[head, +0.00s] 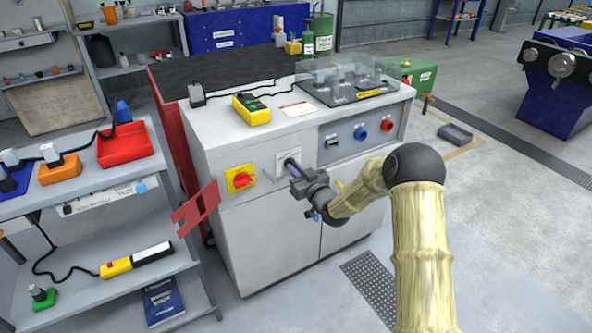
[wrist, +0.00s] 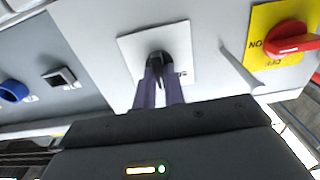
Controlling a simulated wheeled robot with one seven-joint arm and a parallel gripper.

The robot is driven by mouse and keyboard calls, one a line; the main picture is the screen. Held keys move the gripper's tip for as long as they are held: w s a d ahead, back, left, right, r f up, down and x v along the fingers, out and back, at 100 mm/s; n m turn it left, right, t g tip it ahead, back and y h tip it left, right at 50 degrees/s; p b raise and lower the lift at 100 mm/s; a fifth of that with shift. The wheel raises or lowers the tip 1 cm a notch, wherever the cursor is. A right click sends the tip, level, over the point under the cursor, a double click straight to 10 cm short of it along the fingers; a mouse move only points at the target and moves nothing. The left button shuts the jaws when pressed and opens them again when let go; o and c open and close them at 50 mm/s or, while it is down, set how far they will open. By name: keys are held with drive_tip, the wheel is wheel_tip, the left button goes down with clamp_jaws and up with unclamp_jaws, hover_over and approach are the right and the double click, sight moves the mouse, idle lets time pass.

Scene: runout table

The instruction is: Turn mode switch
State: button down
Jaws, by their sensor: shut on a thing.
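The mode switch is a dark knob (wrist: 158,57) on a square white plate (wrist: 132,52), on the front of the grey cabinet. In the head view the plate (head: 281,160) sits right of the yellow plate with the red rotary switch. My gripper (head: 291,163) reaches the plate from the front right. In the wrist view my gripper's two purple fingers (wrist: 160,78) are closed together on the knob. The fingers hide much of the knob, and its exact angle cannot be told. Some lettering on the plate shows beside the right finger.
A red rotary switch (head: 243,180) on yellow sits close left of the plate. A blue knob (head: 360,134) and a red knob (head: 387,126) are on the grey panel to the right. A red bracket (head: 196,208) juts out at the lower left. A shelf rack (head: 82,225) stands left.

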drive_tip(key=c, duration=1.5)
unclamp_jaws()
drive_tip(key=p+v, duration=0.1)
drive_tip(key=v, duration=1.6)
drive_tip(key=shift+s+d, duration=0.2)
